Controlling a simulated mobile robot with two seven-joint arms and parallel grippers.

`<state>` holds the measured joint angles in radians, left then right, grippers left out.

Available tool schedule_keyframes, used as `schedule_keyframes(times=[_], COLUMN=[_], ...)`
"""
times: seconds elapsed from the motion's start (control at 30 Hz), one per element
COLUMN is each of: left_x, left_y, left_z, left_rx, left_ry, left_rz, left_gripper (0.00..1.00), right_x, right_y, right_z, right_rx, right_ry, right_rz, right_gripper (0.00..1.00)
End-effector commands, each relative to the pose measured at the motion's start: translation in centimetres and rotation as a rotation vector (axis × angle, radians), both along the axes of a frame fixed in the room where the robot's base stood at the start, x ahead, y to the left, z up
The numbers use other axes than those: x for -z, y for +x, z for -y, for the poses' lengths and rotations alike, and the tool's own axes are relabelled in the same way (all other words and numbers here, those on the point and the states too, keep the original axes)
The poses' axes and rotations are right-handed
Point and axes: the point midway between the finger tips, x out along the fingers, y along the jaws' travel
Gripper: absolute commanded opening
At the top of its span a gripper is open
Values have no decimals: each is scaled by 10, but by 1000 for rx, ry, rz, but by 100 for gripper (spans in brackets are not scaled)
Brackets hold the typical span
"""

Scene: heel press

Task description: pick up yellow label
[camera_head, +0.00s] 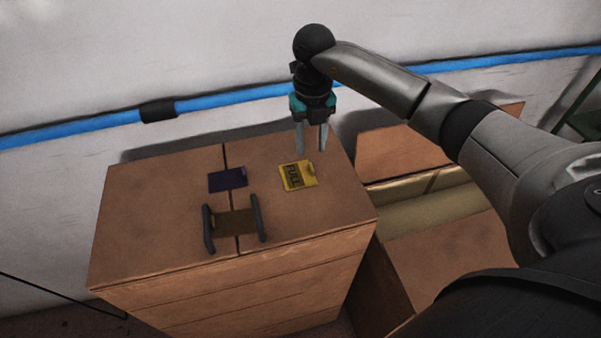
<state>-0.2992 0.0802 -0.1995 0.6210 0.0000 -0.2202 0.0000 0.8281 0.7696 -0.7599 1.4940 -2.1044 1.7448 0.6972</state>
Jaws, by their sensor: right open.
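The yellow label (298,176), with dark lettering that reads FULL, lies flat on top of the cardboard box (150,210), right of its middle seam. My right gripper (312,150) points down above the far right part of the box top, a little behind and to the right of the label. Its two fingers are apart with nothing between them. I cannot tell its exact height above the box. My left gripper does not show.
A dark purple label (228,179) lies left of the yellow one. A brown piece with two dark handles (235,223) sits in front of them. An open cardboard box (440,210) stands to the right. A wall with a blue pipe (230,98) runs behind.

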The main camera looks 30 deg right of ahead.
Motion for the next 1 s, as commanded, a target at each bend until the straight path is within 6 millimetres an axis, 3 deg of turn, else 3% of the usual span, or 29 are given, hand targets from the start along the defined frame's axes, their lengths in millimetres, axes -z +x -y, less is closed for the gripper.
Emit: schedule_keyframes(times=[0.27,0.5,0.83,1.0], left_x=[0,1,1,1], left_y=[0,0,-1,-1], left_z=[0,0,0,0], left_rx=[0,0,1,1], left_ry=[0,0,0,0], left_rz=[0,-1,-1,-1], left_gripper=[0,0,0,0], right_x=[22,57,63,63], right_y=[-1,0,1,1], right_z=[1,4,4,4], right_rx=[0,0,-2,-2], right_ry=[1,2,1,1], right_rz=[-3,-3,1,1], right_gripper=[45,45,45,26])
